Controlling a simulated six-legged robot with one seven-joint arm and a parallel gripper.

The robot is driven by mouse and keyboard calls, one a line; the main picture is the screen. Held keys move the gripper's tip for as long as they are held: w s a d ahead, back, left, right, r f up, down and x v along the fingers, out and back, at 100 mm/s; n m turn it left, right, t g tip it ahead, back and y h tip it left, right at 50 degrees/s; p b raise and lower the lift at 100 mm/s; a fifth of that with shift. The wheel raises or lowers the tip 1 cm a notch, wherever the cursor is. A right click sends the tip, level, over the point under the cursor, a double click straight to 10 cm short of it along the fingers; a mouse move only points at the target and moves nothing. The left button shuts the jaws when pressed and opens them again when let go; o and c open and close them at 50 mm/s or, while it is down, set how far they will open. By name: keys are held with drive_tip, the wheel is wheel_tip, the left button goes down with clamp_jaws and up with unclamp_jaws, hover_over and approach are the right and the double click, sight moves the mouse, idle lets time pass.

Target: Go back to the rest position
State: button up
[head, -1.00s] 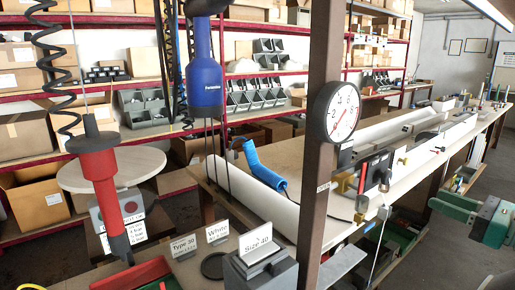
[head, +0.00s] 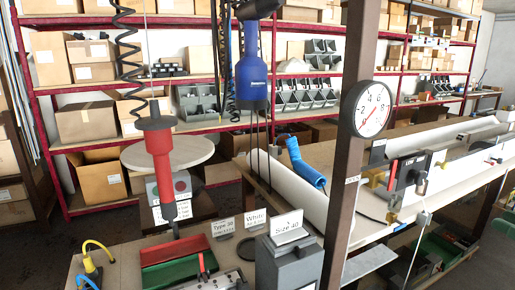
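My gripper is not in view. The task names no object, and no held thing shows. The head view looks over a workbench (head: 130,258) with a red hanging tool (head: 163,165) on a coiled black cable at the left. A blue hanging tool (head: 252,82) marked with white lettering hangs near the middle.
A brown post (head: 343,185) carries a round dial (head: 370,109). A grey box (head: 290,265) with a "Size 40" sign, red and green trays (head: 180,270) and a yellow connector (head: 90,270) occupy the bench. Loaded shelves (head: 75,146) stand behind. Dark floor (head: 38,240) shows clear at left.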

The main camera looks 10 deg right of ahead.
drive_tip(key=w+a+f+n+g+y, duration=0.1)
drive_tip(key=w+a+f+n+g, duration=0.15)
drive_tip(key=a, duration=0.45)
drive_tip(key=w+a+f+n+g+y, duration=0.1)
drive_tip(key=w+a+f+n+g, duration=0.2)
drive_tip(key=a, duration=0.4)
drive_tip(key=s+a+f+n+g+h, duration=0.2)
drive_tip(key=s+a+f+n+h, duration=0.1)
drive_tip(key=a+n, duration=0.7)
drive_tip(key=s+a+f+n+g+h, duration=0.3)
drive_tip(key=a+f+n+h, duration=0.2)
drive_tip(key=n, duration=1.1)
drive_tip(key=a+f, duration=0.3)
drive_tip(key=a, duration=0.2)
drive_tip(key=shift+s+a+g, duration=0.25)
drive_tip(key=shift+a+g, duration=0.1)
drive_tip(key=shift+a, duration=0.05)
